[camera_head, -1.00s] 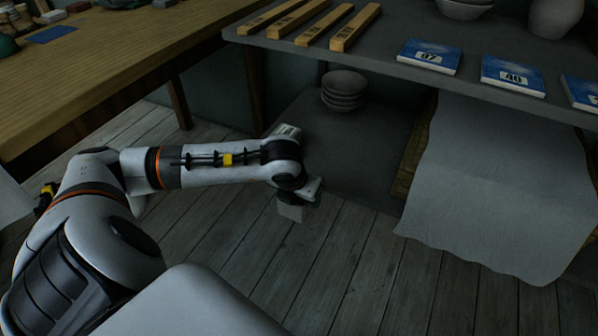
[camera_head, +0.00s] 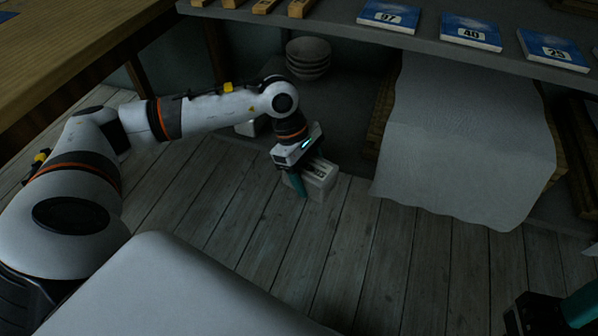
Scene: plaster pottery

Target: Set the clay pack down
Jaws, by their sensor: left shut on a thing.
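The clay pack (camera_head: 322,184) is a pale grey block in the middle of the head view, low over the plank floor in front of the low grey shelf. My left gripper (camera_head: 311,179) points down and is shut on it, with one teal finger showing on its near left side; the other finger is mostly hidden. I cannot tell whether the pack touches the floor. My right gripper (camera_head: 560,316) shows only in part at the bottom right corner, away from the pack, and its opening is unclear.
Stacked bowls (camera_head: 308,58) stand on the low shelf (camera_head: 345,125), where a pale block (camera_head: 248,127) shows behind my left arm. A grey cloth (camera_head: 465,140) hangs at the right. Numbered blue packs (camera_head: 470,32) lie on the upper shelf. The plank floor (camera_head: 400,265) in front is clear.

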